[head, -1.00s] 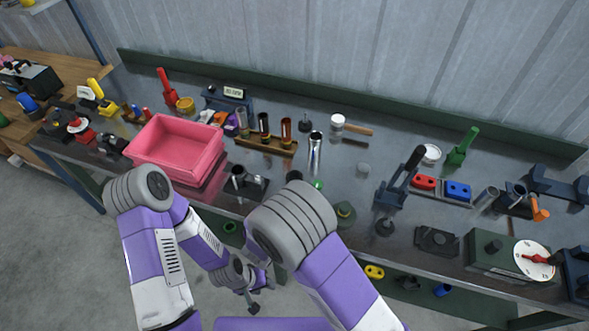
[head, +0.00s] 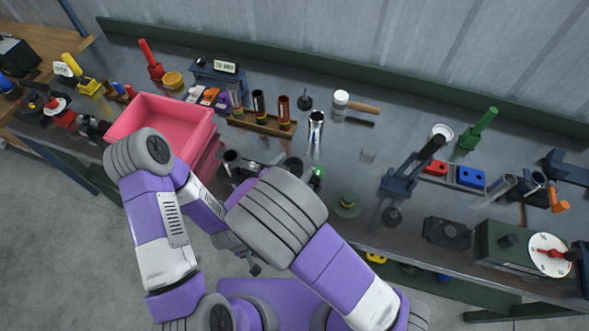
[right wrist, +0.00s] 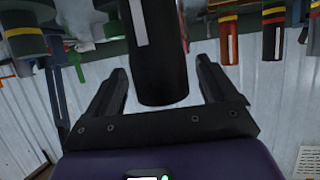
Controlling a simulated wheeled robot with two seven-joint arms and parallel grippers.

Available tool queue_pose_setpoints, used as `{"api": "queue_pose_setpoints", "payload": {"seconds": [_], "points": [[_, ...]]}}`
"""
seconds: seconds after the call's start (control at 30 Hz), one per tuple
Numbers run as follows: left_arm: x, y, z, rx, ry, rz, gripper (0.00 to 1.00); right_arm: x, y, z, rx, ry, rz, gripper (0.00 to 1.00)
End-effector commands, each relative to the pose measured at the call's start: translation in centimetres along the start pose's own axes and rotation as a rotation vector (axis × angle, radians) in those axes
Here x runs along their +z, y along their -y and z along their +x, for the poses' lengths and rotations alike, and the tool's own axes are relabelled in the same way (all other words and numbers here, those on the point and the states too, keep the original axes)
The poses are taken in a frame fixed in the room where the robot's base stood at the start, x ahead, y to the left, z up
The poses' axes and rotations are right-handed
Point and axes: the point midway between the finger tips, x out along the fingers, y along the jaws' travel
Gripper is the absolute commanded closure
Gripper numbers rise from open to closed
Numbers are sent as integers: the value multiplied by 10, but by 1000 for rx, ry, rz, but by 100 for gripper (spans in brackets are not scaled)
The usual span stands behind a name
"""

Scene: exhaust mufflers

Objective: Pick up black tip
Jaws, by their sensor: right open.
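A black upright tip (head: 258,103) stands in the wooden rack (head: 240,120) in the head view, between a greyish tube (head: 235,95) and a copper one (head: 284,110). A shiny tube (head: 316,130) stands alone to the right of the rack. In the right wrist view, a dark cylinder (right wrist: 158,85) with a pale strip lies in line with the gap of my open right gripper (right wrist: 160,62); I cannot tell which tube it is. Neither finger visibly touches it. In the head view my arm hides most of the right gripper. My left gripper (head: 250,265) is low, before the bench, its jaws unclear.
A pink bin (head: 150,112) stands left of the rack. A hammer (head: 341,98), a green-handled tool (head: 478,128), a dark lever press (head: 400,182) and red and blue blocks (head: 471,177) occupy the right side. A green strip edges the bench before the wall.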

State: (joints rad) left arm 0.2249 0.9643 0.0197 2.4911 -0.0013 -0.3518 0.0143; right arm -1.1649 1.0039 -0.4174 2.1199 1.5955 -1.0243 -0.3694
Motion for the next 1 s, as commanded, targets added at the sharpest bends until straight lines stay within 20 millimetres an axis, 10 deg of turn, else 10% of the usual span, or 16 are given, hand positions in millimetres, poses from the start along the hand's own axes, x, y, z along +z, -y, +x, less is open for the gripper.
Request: {"api": "queue_pose_setpoints", "payload": {"seconds": [0.37,0.73,1.0], "points": [[-1,4,10,0,0,0,57,2,-3,9,-2,0,-1,16],[-1,4,10,0,-1,0,57,2,-3,9,-2,0,-1,72],[-1,3,9,0,-1,0,57,0,-3,8,-2,0,0,75]]}}
